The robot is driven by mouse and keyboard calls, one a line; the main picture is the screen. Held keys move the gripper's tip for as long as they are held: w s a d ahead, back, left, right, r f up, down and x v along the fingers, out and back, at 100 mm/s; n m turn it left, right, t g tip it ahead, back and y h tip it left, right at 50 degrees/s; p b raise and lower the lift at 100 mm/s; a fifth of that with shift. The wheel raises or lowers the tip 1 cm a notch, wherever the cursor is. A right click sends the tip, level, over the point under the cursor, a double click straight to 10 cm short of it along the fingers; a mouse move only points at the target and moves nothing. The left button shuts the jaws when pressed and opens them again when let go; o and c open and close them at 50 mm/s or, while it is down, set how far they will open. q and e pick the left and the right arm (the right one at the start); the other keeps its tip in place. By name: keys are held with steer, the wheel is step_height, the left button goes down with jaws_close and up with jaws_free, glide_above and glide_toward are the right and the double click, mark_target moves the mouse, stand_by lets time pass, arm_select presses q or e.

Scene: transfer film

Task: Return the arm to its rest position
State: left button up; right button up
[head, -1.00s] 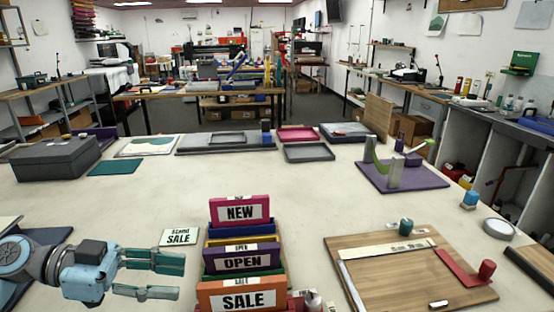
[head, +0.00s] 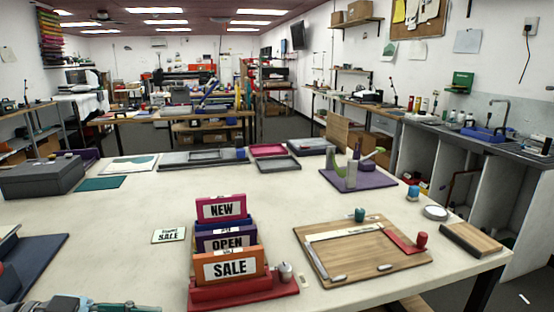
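My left arm shows only as a sliver along the bottom left edge of the head view. The top of my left gripper (head: 110,308) just shows there, on the near side of the table (head: 120,268). Its fingers are mostly cut off by the frame edge, so I cannot see whether they are open. No object is seen in it.
A red rack (head: 240,290) holds NEW, OPEN and SALE signs (head: 230,267) near the front. A "Stand SALE" card (head: 169,235) lies left of it. A wooden board (head: 365,265) lies to the right. The table's left middle is bare.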

arm_select(q)
steer(key=s+d+f+n+y, duration=0.2)
steer(key=s+f+n+y, duration=0.15)
steer(key=f, duration=0.85)
steer(key=s+d+f+n+y, duration=0.2)
steer(key=s+f+y, duration=0.15)
steer(key=f, duration=0.85)
steer(key=s+a+f+n+y, duration=0.5)
steer(key=s+a+n+y, duration=0.2)
steer(key=s+n+y, duration=0.15)
step_height(320, 180, down, 17)
steer(key=s+a+g+p, duration=0.1)
steer(key=a+p, duration=0.1)
steer(key=p, duration=0.1)
steer(key=s+f+g+p, duration=0.1)
steer(key=s+f+p, duration=0.1)
steer(key=s+f, duration=0.8)
steer(key=s, duration=0.4)
steer(key=shift+s+a+f+n, duration=0.2)
steer(key=shift+a+f+n, duration=0.1)
steer(key=shift+a, duration=0.05)
arm_select(e)
steer(key=r, duration=0.5)
steer(key=shift+w, duration=0.3)
